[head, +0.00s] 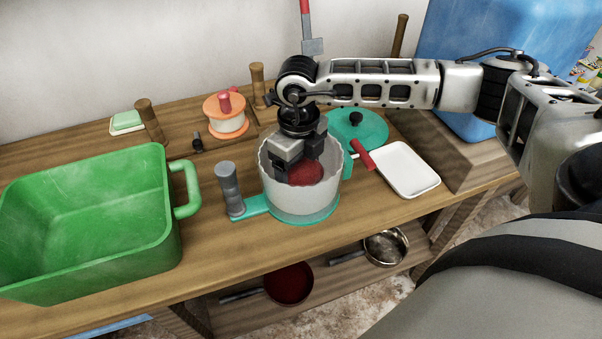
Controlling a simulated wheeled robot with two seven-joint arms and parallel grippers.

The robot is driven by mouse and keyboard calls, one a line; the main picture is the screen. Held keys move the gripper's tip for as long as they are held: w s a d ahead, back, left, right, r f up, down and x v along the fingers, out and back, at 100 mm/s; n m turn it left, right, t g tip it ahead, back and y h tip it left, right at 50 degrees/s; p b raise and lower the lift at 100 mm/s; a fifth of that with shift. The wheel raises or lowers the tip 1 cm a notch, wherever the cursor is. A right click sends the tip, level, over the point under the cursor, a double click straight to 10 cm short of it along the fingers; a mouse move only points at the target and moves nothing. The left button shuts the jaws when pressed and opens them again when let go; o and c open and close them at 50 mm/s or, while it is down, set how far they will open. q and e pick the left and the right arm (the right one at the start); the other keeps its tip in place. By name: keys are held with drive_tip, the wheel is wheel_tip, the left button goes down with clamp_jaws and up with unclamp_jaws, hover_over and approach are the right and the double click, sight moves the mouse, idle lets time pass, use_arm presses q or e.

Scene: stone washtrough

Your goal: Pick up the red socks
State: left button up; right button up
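The red socks appear as a rounded red bundle (305,172) inside a round whitish tub (302,197) with a wavy rim. The tub stands on a teal base in the middle of the wooden bench. My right gripper (297,163) points down into the tub mouth, over the red bundle. Its two fingers look apart, with red showing between and below them. The fingers hide part of the bundle, and I cannot tell whether they touch it. My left gripper is out of view.
A large green basin (88,222) with a handle stands at left. A grey upright handle (230,188) is close left of the tub. A white tray (404,169) and a teal lid (358,129) are at right. Pans (385,247) sit on the lower shelf.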

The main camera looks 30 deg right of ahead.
drive_tip(key=shift+c, duration=0.9)
drive_tip(key=shift+r, duration=0.15)
